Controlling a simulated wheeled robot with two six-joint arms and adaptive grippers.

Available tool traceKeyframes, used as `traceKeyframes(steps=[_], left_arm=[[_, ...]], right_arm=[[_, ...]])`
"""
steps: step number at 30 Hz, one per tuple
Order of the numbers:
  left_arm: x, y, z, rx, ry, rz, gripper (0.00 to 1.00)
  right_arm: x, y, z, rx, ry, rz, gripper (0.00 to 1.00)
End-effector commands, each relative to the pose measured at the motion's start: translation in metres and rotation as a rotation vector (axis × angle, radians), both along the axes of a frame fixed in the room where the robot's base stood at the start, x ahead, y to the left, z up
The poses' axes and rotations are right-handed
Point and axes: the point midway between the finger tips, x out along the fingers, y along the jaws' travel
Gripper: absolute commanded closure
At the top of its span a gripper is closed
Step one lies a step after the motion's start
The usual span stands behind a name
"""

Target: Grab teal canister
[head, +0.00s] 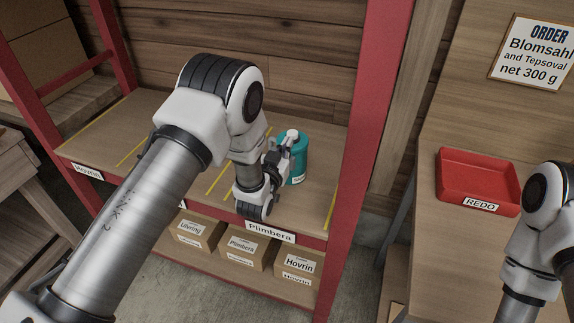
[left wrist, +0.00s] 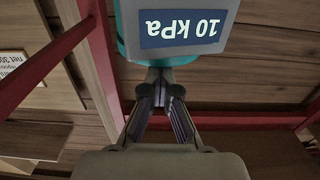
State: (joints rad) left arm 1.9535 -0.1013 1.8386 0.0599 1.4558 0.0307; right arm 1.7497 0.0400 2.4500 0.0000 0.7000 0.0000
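The teal canister (head: 298,163) stands upright on the upper shelf (head: 112,157), near the red post on its right, with a pale cap on top. In the left wrist view the canister (left wrist: 128,30) shows upside down at the top, with a dark "10 kPa" label. My left gripper (head: 283,150) is at the canister's near left side, close to its top. My right gripper is out of view.
A red post (head: 368,110) stands close right of the canister. A "Plimbera" label (head: 270,232) is on the shelf's front edge. Boxes (head: 245,247) sit on the lower shelf. A red "REDO" tray (head: 478,180) lies on the right-hand table. Shelf space left of the canister is bare.

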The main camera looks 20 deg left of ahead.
Motion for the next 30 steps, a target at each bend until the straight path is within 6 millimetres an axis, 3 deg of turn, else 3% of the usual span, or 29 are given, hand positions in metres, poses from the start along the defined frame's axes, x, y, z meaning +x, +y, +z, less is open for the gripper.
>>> traceKeyframes(steps=[3, 9, 20, 23, 30], left_arm=[[0.000, 0.000, 0.000, 0.000, 0.000, 0.000, 0.99], [0.000, 0.000, 0.000, 0.000, 0.000, 0.000, 0.28], [-0.003, 0.000, -0.001, 0.000, 0.001, 0.000, 0.27], [-0.013, 0.000, -0.003, 0.000, 0.003, 0.000, 0.27], [-0.057, -0.001, -0.004, 0.001, 0.002, 0.000, 0.27]], right_arm=[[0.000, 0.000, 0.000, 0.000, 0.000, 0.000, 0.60], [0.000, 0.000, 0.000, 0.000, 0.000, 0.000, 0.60], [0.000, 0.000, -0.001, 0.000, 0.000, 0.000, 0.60], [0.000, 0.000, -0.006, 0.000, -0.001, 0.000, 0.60], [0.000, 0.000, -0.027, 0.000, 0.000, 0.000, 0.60]])
